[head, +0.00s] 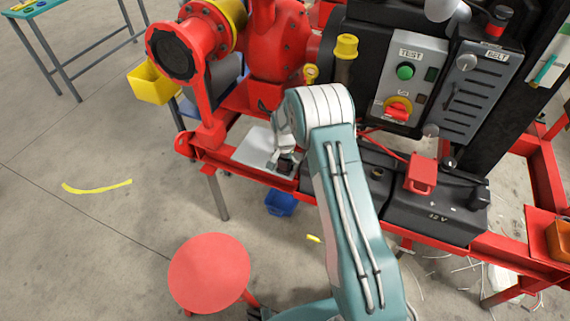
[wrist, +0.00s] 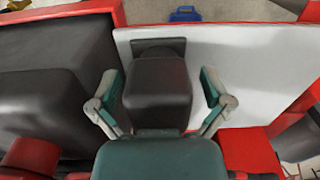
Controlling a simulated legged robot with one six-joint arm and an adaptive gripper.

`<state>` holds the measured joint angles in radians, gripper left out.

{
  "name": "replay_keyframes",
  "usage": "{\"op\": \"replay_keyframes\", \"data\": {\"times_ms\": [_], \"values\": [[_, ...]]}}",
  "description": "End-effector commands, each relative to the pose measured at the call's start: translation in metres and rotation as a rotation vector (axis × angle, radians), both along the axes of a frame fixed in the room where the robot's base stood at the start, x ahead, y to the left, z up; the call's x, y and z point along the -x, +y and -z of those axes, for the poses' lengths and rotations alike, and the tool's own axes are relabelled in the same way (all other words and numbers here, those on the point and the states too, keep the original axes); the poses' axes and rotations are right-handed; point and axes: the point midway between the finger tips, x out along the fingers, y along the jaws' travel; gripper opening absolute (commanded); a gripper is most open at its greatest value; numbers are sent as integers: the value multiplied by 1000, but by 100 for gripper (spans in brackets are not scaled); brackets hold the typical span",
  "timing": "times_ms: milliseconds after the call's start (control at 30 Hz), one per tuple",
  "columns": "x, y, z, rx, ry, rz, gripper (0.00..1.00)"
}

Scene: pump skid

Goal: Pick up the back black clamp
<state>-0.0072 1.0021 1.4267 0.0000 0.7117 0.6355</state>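A dark, blocky piece that looks like the black clamp (wrist: 157,92) sits between my fingers in the wrist view, at the edge of the light plate (wrist: 225,50). In the head view, a small part of the clamp (head: 286,164) shows under my gripper (head: 280,158). My gripper (wrist: 161,92) is open, with one finger on each side of the clamp. A gap shows on the right side; on the left, the finger is very close and I cannot tell if it touches. The clamp's lower part is hidden in the wrist view.
The black battery (head: 435,212) stands right of my arm, with a red clamp (head: 421,174) on it. The red skid frame (head: 245,168) runs below the plate. A red round stool (head: 209,273) stands in front.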

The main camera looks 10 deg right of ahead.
Motion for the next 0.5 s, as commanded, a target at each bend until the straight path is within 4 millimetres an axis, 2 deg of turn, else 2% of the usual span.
{"op": "replay_keyframes", "data": {"times_ms": [33,67,100,167,200,500], "values": [[0,0,0,0,0,0,69],[0,0,0,0,0,0,55],[0,0,0,0,0,0,38],[0,0,0,0,0,0,11],[0,0,0,0,0,0,5],[0,0,-1,0,0,0,4]]}}
